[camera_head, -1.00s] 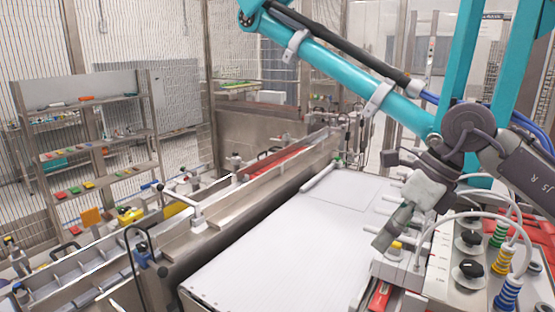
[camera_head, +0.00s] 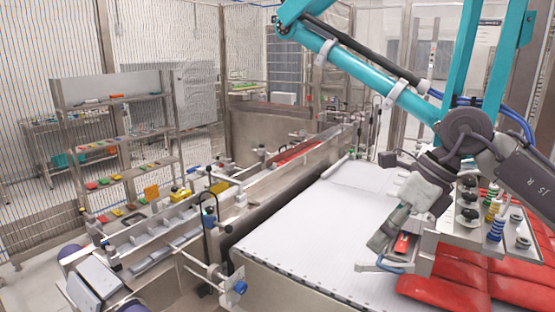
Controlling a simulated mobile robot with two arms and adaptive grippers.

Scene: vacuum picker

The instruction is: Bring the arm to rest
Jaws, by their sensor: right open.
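My right arm (camera_head: 520,168), dark grey with "J5 R" lettering, comes in from the right edge. It is bent, with its wrist slanting down and left. My right gripper (camera_head: 381,240), with a pale grey body and grey-green fingers, points down and left over the right side of the white conveyor bed, beside the control panel. It is open, and I see nothing held in it. The gap between its fingers is hard to make out. In the picture, it overlaps the panel's near-left corner; I cannot tell whether it touches. My left gripper is not in view.
The white conveyor bed (camera_head: 300,235) fills the middle. A control panel (camera_head: 515,228) with knobs stands right, above red bags (camera_head: 450,292). A turquoise machine arm (camera_head: 372,80) crosses overhead. A metal rail runs left of the bed; a shelf (camera_head: 120,140) stands beyond.

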